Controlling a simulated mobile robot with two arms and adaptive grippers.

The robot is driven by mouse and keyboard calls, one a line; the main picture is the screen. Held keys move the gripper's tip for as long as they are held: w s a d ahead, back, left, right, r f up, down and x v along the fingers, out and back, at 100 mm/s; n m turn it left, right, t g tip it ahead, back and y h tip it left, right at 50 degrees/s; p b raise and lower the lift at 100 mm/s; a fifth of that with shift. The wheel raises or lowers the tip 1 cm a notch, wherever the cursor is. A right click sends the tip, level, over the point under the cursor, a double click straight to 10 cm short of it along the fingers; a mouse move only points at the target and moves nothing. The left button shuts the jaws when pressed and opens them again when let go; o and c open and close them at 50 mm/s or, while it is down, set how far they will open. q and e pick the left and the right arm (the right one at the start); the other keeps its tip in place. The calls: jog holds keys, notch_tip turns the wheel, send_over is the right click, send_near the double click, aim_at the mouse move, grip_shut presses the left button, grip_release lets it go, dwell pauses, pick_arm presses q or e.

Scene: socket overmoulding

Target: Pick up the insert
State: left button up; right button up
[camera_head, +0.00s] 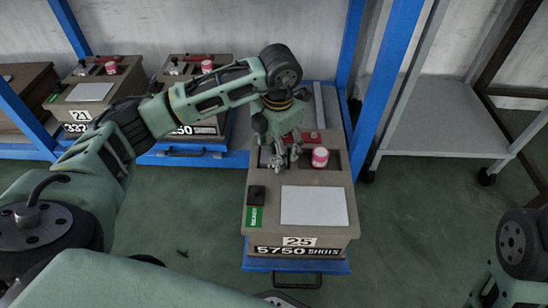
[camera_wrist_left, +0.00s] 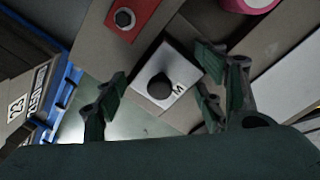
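My left gripper (camera_head: 283,152) is over the back part of the brown box (camera_head: 255,200) marked 25 and 5750 SHOTS. In the left wrist view my left gripper (camera_wrist_left: 161,82) has its fingers spread wide with nothing held. A pale square plate (camera_wrist_left: 184,69) with a dark round knob (camera_wrist_left: 160,86) and a letter M lies on the box between and beyond the fingers. It may be the insert; I cannot tell for sure. In the head view the gripper hides it. I cannot see my right gripper; only part of my right arm shows at the right edge.
A pink-and-white round container (camera_head: 320,157) stands on the box beside the gripper. A red block with a bolt (camera_wrist_left: 133,16) is near the plate. Blue posts (camera_head: 386,80) rise behind; a grey shelf (camera_head: 447,127) stands right.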

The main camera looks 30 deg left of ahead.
pick_arm(q)
jog(key=c, duration=1.3)
jog(key=shift+r, duration=0.15)
